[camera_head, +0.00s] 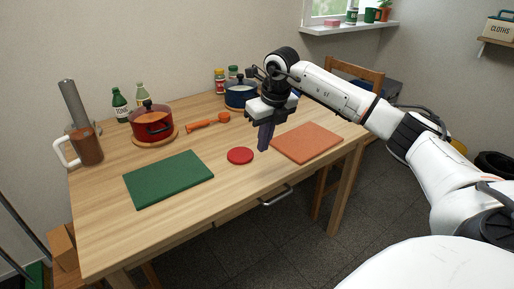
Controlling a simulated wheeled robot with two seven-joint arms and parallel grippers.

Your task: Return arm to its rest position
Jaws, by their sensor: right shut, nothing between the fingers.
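My right arm comes in from the right, and its gripper (264,138) hangs over the table, fingers pointing down. The gripper is shut with nothing in it. It appears above the table between a red disc (240,155) and an orange board (307,142). My left gripper is not in view.
The wooden table (112,234) holds a green board (168,179), a red pot (152,126), a blue pot (240,97), an orange utensil (205,122), a brown mug (87,148) and bottles. A chair (355,75) stands behind at right. The table's front middle is clear.

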